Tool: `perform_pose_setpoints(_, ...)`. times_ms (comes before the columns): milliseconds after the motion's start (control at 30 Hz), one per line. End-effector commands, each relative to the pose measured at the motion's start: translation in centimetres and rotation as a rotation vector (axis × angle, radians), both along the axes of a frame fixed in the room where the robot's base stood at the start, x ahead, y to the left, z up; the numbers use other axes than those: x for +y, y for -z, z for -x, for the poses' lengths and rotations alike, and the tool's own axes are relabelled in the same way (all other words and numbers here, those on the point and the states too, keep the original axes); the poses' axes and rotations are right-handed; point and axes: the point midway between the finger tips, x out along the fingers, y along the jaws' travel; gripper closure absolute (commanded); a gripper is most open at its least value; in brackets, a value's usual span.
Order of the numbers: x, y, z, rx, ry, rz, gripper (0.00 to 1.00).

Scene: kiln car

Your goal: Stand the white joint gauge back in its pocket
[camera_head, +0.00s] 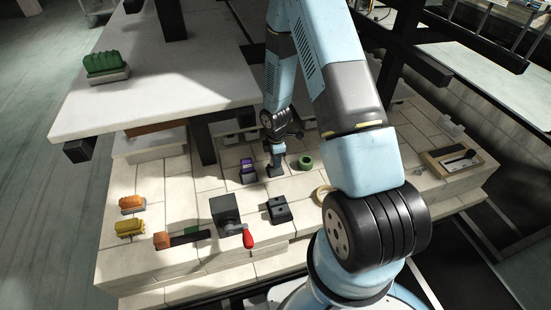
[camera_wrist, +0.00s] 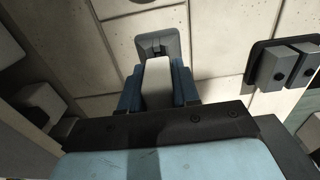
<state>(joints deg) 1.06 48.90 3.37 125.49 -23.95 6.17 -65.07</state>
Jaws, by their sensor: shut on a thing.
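My gripper (camera_wrist: 158,88) is shut on the white joint gauge (camera_wrist: 157,82), which sits between its two blue fingers in the wrist view. A dark grey holder (camera_wrist: 172,40) lies just beyond the gauge's far end and in line with it. I cannot tell whether that end is inside the holder or just above it. In the head view my gripper (camera_head: 276,150) points down over a small dark holder (camera_head: 275,171) on the pale block deck. The gauge cannot be made out there.
A purple-topped item (camera_head: 248,172) stands close left of my gripper and a green ring (camera_head: 305,161) close right. A dark block with holes (camera_head: 278,209) and a red-handled clamp (camera_head: 228,212) lie nearer. A pale shelf (camera_head: 160,90) overhangs the left. A dark two-block fixture (camera_wrist: 284,68) is at wrist-view right.

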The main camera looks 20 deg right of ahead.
Motion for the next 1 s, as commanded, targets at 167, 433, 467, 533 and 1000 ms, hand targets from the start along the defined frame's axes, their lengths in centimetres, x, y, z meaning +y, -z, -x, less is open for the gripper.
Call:
perform_pose_setpoints(167,-0.01,0.33,-0.02,-0.001,0.000,0.000,1.00)
perform_pose_setpoints(433,-0.01,0.31,-0.02,-0.001,0.000,0.000,0.64)
perform_pose_setpoints(467,-0.01,0.31,-0.02,-0.001,0.000,0.000,0.61)
perform_pose_setpoints(533,-0.01,0.31,-0.02,-0.001,0.000,0.000,0.54)
perform_pose_setpoints(1000,-0.02,0.32,-0.01,0.000,0.000,0.000,0.39)
